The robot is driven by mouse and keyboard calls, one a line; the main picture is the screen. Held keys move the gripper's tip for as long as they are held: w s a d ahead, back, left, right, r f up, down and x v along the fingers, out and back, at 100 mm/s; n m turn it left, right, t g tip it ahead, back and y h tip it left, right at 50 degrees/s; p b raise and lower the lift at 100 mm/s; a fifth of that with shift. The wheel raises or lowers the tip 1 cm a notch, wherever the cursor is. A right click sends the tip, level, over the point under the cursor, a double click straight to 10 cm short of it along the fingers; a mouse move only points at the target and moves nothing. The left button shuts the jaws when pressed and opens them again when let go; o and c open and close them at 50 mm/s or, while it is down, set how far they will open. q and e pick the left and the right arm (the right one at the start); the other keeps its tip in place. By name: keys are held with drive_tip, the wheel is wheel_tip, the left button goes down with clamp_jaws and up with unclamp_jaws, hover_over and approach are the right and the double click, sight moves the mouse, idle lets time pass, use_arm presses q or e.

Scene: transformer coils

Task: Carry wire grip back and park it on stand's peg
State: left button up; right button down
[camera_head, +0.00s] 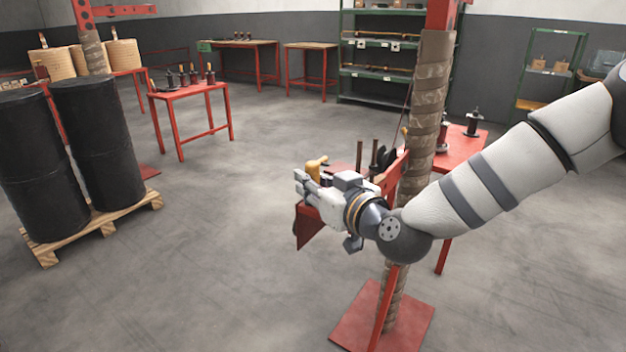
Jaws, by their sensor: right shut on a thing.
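My right gripper (306,187) is near the middle of the view, its arm coming in from the right. It is shut on a small yellow-orange thing (316,168), which looks like the wire grip; the fingers partly hide it. Just beyond my gripper, two dark upright pegs (360,155) rise beside a red frame near the wrapped column. I cannot tell which is the stand's peg. The grip looks apart from these pegs, to their left. My left gripper is not in view.
A wrapped column (429,105) on a red base plate (349,325) stands close behind my right forearm. A red table (462,148) is behind it. Black drums (95,130) stand on a wooden pallet (120,217) at left. The floor between is clear.

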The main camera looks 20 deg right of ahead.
drive_tip(key=c, duration=1.3)
unclamp_jaws()
drive_tip(key=shift+c, duration=0.2)
drive_tip(key=v, duration=1.2)
drive_tip(key=shift+r, duration=0.1)
